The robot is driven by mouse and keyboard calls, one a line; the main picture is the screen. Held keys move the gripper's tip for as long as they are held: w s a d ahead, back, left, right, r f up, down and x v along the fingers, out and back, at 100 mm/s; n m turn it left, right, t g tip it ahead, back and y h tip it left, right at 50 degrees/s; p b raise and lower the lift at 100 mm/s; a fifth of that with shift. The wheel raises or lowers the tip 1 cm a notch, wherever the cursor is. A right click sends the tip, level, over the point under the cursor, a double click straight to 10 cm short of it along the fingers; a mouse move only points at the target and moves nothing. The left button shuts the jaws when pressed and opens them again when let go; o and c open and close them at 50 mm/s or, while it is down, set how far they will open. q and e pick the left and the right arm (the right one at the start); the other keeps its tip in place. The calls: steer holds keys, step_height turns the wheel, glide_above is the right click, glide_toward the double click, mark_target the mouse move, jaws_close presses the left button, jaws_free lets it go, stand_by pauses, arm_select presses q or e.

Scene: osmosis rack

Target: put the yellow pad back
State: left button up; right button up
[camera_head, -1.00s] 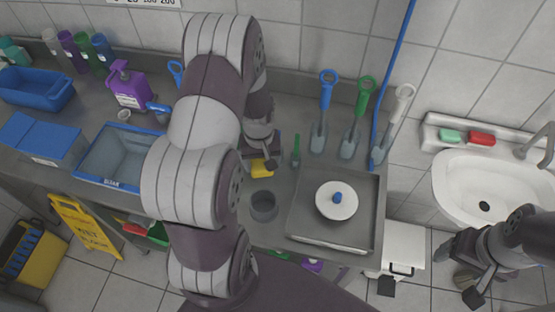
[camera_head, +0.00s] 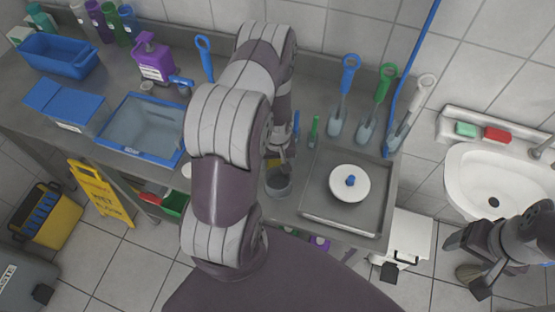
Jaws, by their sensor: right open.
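The yellow pad (camera_head: 273,163) shows only as a small yellow patch at the tips of my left gripper (camera_head: 279,160), at the far rim of a round grey cup (camera_head: 279,186). My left gripper seems to be shut on the pad; my own arm hides part of both. I cannot tell whether the pad is above the cup or partly inside it. My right gripper (camera_head: 468,264) is open and empty at the lower right, in front of the sink and away from the bench.
A green brush (camera_head: 313,131) lies behind. Several long-handled scoops lean at the wall. A blue-rimmed tub (camera_head: 140,128) sits left of my arm. A white sink (camera_head: 500,178) is at right.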

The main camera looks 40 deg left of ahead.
arm_select(q)
steer(key=shift+o, duration=0.2)
steer(key=shift+w, duration=0.25)
steer(key=shift+r, duration=0.45)
step_height(320, 180, up, 12)
steer(key=d+b, duration=0.1)
steer(key=b, duration=0.1)
steer(key=s+d+r+m+t, duration=0.1)
steer(key=s+d+r+m, duration=0.65)
steer(key=d+r, duration=0.35)
steer(key=shift+m, duration=0.35)
steer(key=f+b, duration=0.4)
steer(key=f, duration=0.1)
steer(key=shift+w+d+f, duration=0.1)
steer(key=shift+w+d, duration=0.25)
arm_select(e)
step_height(320, 180, down, 6)
steer(key=shift+w+f, duration=0.15)
steer(key=shift+f, duration=0.05)
arm_select(q)
steer(key=shift+a, duration=0.1)
